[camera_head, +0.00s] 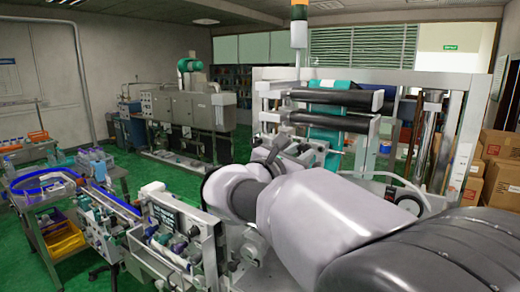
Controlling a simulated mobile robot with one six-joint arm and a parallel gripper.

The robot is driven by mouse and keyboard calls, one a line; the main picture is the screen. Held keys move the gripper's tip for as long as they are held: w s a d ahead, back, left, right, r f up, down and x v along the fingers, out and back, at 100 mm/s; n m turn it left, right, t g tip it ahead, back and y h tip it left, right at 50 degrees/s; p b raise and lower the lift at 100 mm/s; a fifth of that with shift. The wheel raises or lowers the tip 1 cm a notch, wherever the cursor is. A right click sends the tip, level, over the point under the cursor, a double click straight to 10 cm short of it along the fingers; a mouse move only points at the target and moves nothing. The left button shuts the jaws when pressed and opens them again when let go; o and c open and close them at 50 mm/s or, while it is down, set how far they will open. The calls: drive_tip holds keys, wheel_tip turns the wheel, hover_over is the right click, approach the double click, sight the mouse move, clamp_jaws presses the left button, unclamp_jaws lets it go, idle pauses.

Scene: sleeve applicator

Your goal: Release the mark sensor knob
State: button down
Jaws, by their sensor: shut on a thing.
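My arm reaches in from the lower right, and its wrist bends toward the sleeve applicator (420,78). My gripper (282,152) is small and partly hidden behind my wrist, at the machine's front below the dark rollers. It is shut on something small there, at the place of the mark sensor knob. The knob itself cannot be made out, as the fingers and wrist cover it. A teal film web (328,112) runs down between the rollers, just behind and right of the gripper.
A cart with a yellow bin (65,243) is further left. Cardboard boxes (497,145) are stacked at the right. Green floor is open at the left middle.

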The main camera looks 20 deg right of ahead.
idle(0.4)
drive_tip(key=c, duration=1.1)
unclamp_jaws()
drive_tip(key=v, duration=1.7)
drive_tip(key=shift+s+a, duration=0.2)
